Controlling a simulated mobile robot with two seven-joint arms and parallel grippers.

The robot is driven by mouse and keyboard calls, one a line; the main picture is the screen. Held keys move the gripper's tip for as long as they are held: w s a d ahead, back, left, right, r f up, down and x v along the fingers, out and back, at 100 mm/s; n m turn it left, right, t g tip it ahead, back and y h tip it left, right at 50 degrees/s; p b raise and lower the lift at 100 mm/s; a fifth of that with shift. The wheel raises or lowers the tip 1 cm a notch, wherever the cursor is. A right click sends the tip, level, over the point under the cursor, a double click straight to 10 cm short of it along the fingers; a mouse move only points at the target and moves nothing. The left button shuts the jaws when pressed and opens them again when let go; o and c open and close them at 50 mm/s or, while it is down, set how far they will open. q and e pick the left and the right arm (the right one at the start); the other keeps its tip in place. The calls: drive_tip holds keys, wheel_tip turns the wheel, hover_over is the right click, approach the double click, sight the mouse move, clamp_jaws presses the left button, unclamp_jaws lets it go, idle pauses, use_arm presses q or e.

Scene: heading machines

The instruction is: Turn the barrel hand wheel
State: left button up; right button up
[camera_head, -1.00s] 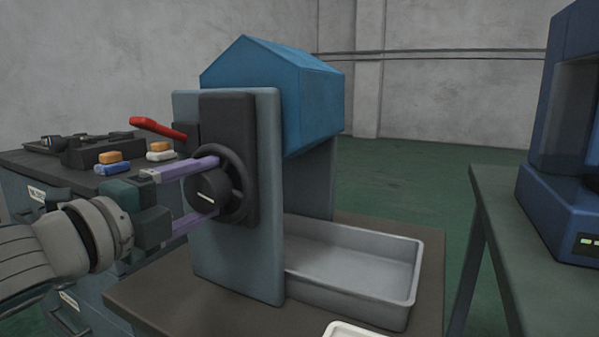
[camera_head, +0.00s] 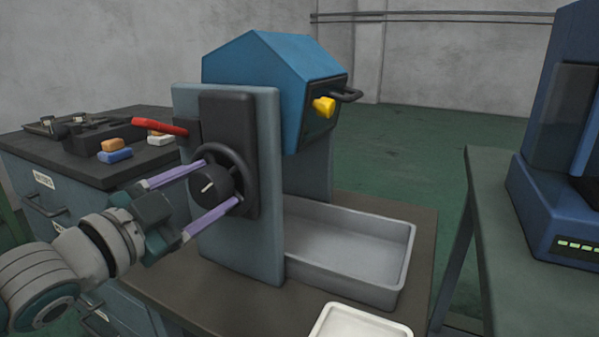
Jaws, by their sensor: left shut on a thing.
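The blue barrel (camera_head: 262,85) hangs in a grey-blue upright frame (camera_head: 263,250). A face with a yellow knob (camera_head: 324,107) and a dark handle (camera_head: 347,95) shows on the barrel's right side. The black round hand wheel (camera_head: 240,168) sits on a dark plate (camera_head: 228,120) on the frame's left side, with a pale mark on its hub (camera_head: 209,187). My left gripper (camera_head: 222,183) is shut on the hand wheel, one purple finger above the hub and one below it, tilted. My right gripper is not in view.
A grey tray (camera_head: 345,253) lies under the barrel, with a white tray (camera_head: 358,325) in front. Orange and blue blocks (camera_head: 114,151) lie on the left cabinet. A blue machine (camera_head: 570,190) stands on the right table.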

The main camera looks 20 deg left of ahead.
use_arm(q)
drive_tip(key=n+p, duration=0.1)
drive_tip(key=n, duration=0.3)
drive_tip(key=shift+n, duration=0.3)
drive_tip(key=n+p, duration=0.1)
drive_tip(key=n, duration=0.4)
drive_tip(key=shift+n, duration=0.3)
drive_tip(key=o, duration=1.3)
drive_tip(key=s, duration=0.3)
drive_tip(key=s+p, duration=0.1)
drive_tip(key=s, duration=0.2)
drive_tip(key=s+p, duration=0.1)
drive_tip(key=s, duration=0.3)
drive_tip(key=shift+a, duration=0.4)
drive_tip(key=shift+w, duration=0.1)
